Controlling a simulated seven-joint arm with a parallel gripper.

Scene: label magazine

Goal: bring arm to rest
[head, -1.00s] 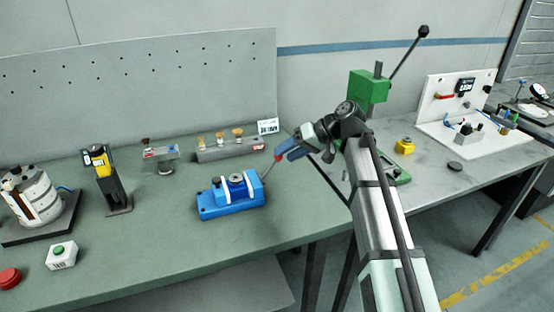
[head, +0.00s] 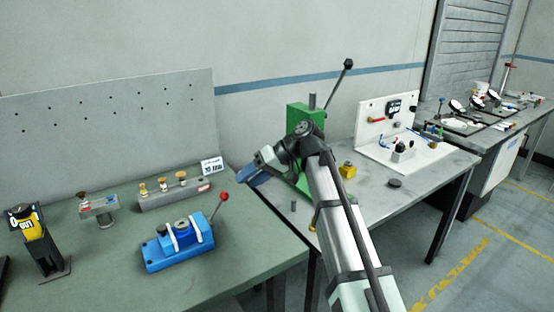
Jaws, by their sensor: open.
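My gripper (head: 252,178), with blue fingers, is in the air above the right end of the green bench, left of the green press (head: 303,125). It points down and left, and its jaws are open with nothing seen between them. The blue fixture (head: 178,246) stands on the bench below and left of it. The fixture's lever has a red knob (head: 224,196), and my gripper is up and right of it, apart from it. My arm (head: 335,220) reaches in from the bottom right and hides part of the press.
A grey block with several small knobbed pieces (head: 175,192) and a display sign (head: 212,166) stand behind the fixture. A black and yellow device (head: 38,240) is at left. The grey table (head: 425,165) holds a yellow block (head: 347,171) and a white panel (head: 385,125).

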